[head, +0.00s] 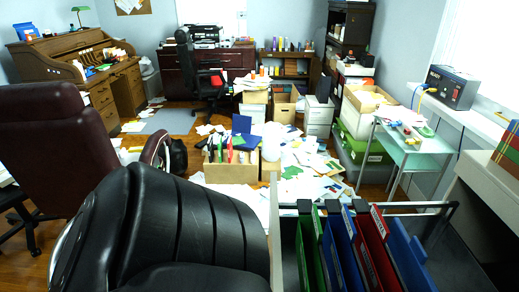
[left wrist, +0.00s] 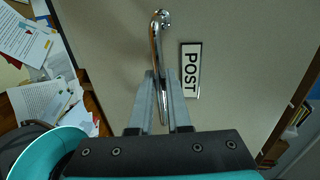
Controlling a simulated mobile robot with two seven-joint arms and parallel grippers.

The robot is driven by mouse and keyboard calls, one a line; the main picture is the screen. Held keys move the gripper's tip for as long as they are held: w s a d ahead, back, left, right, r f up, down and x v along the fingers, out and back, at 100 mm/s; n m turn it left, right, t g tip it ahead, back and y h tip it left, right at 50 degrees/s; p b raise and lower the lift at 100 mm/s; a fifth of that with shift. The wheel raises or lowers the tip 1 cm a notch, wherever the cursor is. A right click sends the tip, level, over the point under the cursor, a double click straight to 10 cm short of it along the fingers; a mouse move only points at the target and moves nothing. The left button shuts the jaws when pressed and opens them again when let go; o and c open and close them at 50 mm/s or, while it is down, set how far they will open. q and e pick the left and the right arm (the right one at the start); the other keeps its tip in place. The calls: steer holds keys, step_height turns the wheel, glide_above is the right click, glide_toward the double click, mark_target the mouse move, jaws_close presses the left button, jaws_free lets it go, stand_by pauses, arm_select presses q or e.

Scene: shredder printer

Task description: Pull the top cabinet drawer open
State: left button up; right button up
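The pale drawer front (left wrist: 225,40) fills most of the left wrist view. It carries a curved chrome handle (left wrist: 157,40) and a white label reading POST (left wrist: 191,70). My left gripper (left wrist: 161,78) has its fingers on both sides of the handle's bar, and they look closed on it. In the head view, an open-topped drawer with a pale front edge (head: 275,232) at the bottom centre-right holds green, blue and red hanging folders (head: 342,250). Its handle is hidden there. Neither gripper shows in the head view, and my right gripper is in no view.
A black leather chair (head: 165,235) stands close at the left of the drawer. A cardboard box (head: 231,172) and scattered papers (head: 305,165) cover the floor beyond. A glass side table (head: 405,147) and a white desk (head: 487,180) stand at the right.

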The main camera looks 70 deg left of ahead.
arm_select(q)
steer(key=shift+o, duration=0.7)
steer(key=b+v, duration=0.2)
steer(key=v, duration=1.3)
steer(key=shift+b, duration=0.4)
